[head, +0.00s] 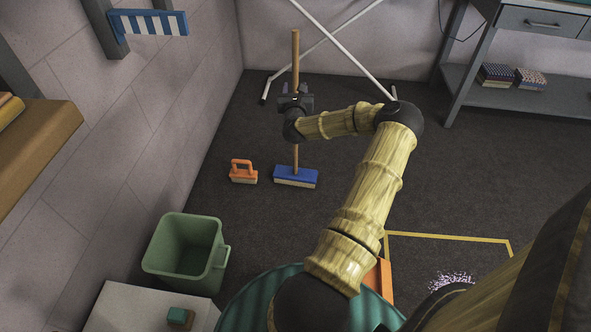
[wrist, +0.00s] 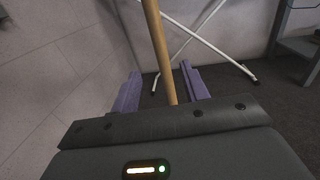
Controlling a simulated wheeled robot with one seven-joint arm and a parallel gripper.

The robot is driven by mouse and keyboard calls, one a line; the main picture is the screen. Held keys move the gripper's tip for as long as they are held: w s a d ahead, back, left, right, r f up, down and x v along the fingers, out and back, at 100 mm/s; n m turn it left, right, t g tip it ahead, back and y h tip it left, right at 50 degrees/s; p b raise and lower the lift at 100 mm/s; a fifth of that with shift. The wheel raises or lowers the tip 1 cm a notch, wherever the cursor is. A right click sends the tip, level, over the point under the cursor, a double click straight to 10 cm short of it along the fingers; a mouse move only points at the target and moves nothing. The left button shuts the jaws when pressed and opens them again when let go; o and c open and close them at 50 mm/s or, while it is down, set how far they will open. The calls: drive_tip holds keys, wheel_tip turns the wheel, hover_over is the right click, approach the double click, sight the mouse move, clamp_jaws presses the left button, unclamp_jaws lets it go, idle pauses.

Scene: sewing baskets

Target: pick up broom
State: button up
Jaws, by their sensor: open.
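The broom (head: 296,177) stands upright on the dark floor, with a blue head, pale bristles and a wooden handle. My gripper (head: 295,90) is at the middle of the handle in the head view. In the wrist view the wooden handle (wrist: 159,50) rises between the two purple fingers of my gripper (wrist: 160,85), with a gap on both sides. The gripper is open. The broom head is hidden in the wrist view.
An orange-handled brush (head: 243,172) stands left of the broom head. A green bin (head: 186,252) is nearer, by the left wall. White crossed legs (head: 345,50) of a stand are behind the broom. A grey shelf unit (head: 520,95) is at the right. Floor between is clear.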

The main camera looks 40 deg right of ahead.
sight(295, 71)
drive_tip(key=b+x, duration=0.1)
drive_tip(key=x, duration=0.4)
drive_tip(key=shift+w+d, duration=0.15)
drive_tip(key=shift+w, duration=0.05)
drive_tip(key=shift+w+d, duration=0.15)
drive_tip(key=shift+d, duration=0.05)
drive_tip(key=shift+b+x, duration=1.35)
drive_tip(key=shift+x, duration=1.25)
drive_tip(key=shift+r, duration=0.15)
clamp_jaws()
drive_tip(key=shift+r, duration=0.2)
